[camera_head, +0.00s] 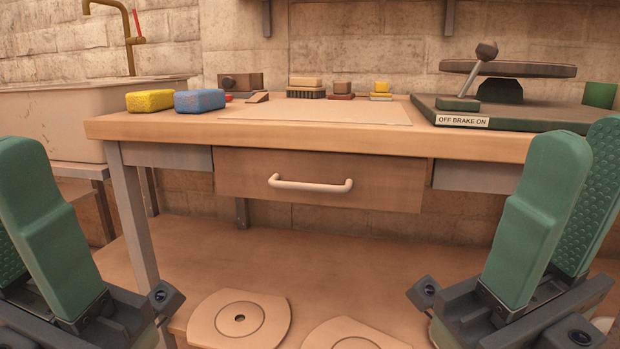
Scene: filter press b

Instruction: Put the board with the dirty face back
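A pale tan round board (219,328) with flattened sides and a small dark centre hole lies flat on the lower shelf, below the bench. A second similar board (355,338) lies to its right, cut off by the picture's bottom edge. No clear dirt shows on the visible faces, and I cannot tell which board has the dirty face. My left gripper (12,185) is at the left edge, open and empty, partly out of the picture. My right gripper (584,140) is at the right, open and empty, fingers upward. Neither touches a board.
The wooden bench (340,143) has a drawer with a pale handle (310,186). On top are yellow (150,101) and blue (199,101) sponges, small blocks and brushes, and a green base (520,110) labelled "OFF BRAKE ON". A sink (50,120) stands left. The bench's middle is clear.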

